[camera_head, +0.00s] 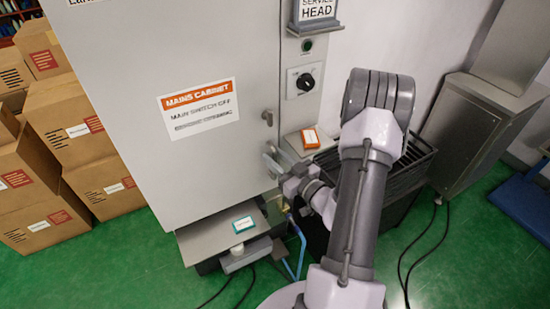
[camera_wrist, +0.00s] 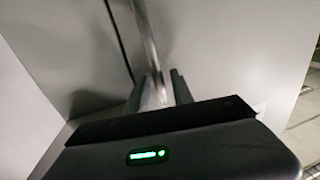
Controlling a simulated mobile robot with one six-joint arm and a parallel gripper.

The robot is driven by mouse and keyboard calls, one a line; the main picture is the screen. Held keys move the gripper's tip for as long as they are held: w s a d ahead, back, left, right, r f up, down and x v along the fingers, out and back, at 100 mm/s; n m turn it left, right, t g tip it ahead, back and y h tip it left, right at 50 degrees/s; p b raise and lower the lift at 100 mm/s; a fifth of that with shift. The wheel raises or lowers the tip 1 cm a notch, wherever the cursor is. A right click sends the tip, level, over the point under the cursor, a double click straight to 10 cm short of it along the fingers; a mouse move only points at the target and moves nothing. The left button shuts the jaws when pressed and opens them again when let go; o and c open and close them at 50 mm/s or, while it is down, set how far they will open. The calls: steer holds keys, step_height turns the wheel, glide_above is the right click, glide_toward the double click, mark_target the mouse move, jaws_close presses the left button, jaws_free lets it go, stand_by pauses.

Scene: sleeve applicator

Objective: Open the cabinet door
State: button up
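The grey cabinet door (camera_head: 190,60) fills the left middle of the head view and looks closed. It bears an orange and white "MAINS CABINET" label (camera_head: 198,108). A small metal handle (camera_head: 267,117) sits near its right edge. My gripper (camera_head: 271,160) is just below that handle, close to the cabinet's right edge. In the wrist view, the two fingers of my gripper (camera_wrist: 160,88) stand apart, with a pale upright bar (camera_wrist: 148,40) running up from between them. I cannot tell whether they touch it.
A black switch knob (camera_head: 305,82) is on the panel right of the door. An orange-topped box (camera_head: 310,139) and a teal-topped box (camera_head: 243,225) rest on small shelves. Cardboard boxes (camera_head: 60,125) stack at left. A dark crate (camera_head: 405,168) stands behind my arm. Green floor (camera_head: 130,265) is open in front.

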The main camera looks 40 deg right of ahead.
jaws_close()
stand_by(1.2)
